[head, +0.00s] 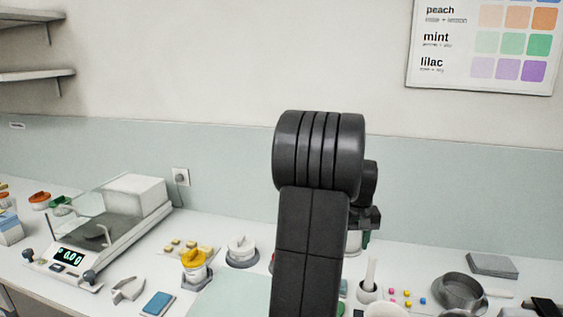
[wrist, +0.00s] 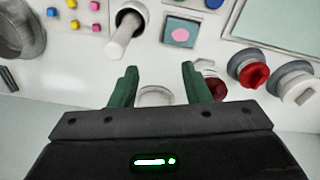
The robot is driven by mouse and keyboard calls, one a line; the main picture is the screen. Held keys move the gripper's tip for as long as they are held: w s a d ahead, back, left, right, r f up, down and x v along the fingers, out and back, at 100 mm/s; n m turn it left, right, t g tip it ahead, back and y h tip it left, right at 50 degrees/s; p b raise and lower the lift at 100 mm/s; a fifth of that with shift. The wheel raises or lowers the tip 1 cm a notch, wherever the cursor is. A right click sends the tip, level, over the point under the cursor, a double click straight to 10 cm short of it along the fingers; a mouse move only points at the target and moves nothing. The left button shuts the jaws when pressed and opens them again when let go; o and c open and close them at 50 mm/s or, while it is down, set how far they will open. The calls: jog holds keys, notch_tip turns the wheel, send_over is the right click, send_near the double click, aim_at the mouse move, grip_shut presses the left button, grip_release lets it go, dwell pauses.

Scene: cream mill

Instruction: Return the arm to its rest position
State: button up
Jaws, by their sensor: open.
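A balance (head: 85,240) reading 0.0 g stands at the left. A yellow-lidded jar (head: 194,266), a white-lidded jar (head: 241,250), a mortar with pestle (head: 369,285), small coloured cubes (head: 407,298) and a sieve (head: 459,291) stand on the bench. In the wrist view, a red-lidded jar (wrist: 253,74) is at the right.

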jog(key=a+f+b, duration=0.3)
jog(key=f+b, duration=0.1)
jog(key=f, duration=0.2)
jog(key=shift+w+f+t, duration=0.15)
jog(key=shift+f+t, duration=0.1)
jog(key=shift+t, duration=0.05)
jog(key=shift+a, duration=0.1)
